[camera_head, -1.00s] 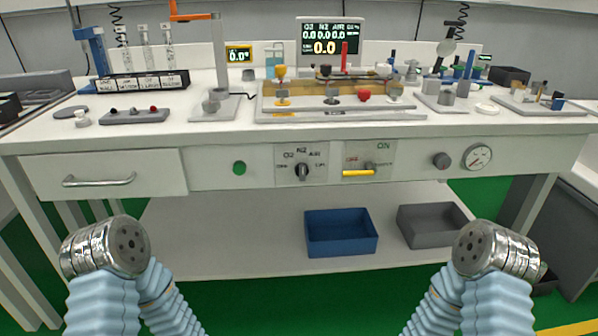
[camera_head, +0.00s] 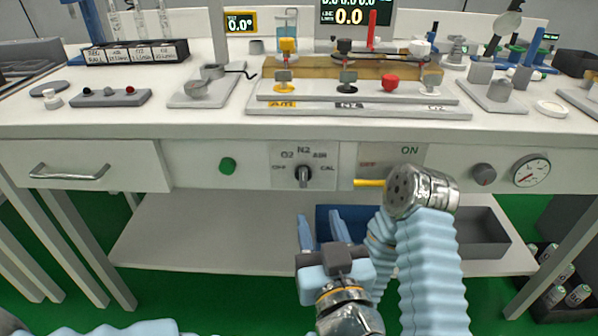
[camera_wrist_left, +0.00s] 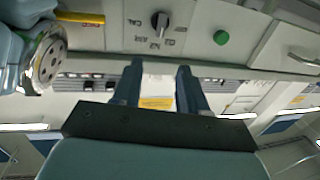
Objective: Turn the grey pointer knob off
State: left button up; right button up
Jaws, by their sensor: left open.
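The grey pointer knob (camera_head: 303,176) is on the white front panel, below the printed O2, N2 and AIR and between OFF and CAL. It stands about upright towards N2; which end is the pointer is hard to tell. In the left wrist view the knob (camera_wrist_left: 160,24) appears upside down beyond the fingers. My left gripper (camera_head: 321,220) is open and empty, below and slightly right of the knob, apart from it. Its two blue fingers (camera_wrist_left: 160,68) also show in the wrist view. My right gripper is out of view.
A jointed part of my right arm (camera_head: 420,192) is right of the knob, near the yellow lever (camera_head: 369,182). A green button (camera_head: 228,166) is left of the knob. A round grey knob (camera_head: 483,174) and gauge (camera_head: 531,171) are right. The blue bin (camera_head: 326,215) is partly hidden.

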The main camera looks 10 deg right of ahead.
aim_at(304, 173)
pick_arm(q)
jog(key=w, duration=0.8)
jog(key=w+d, duration=0.1)
jog(key=w, duration=0.3)
jog(key=shift+w, duration=0.25)
jog(key=shift+c, duration=0.2)
grip_shut()
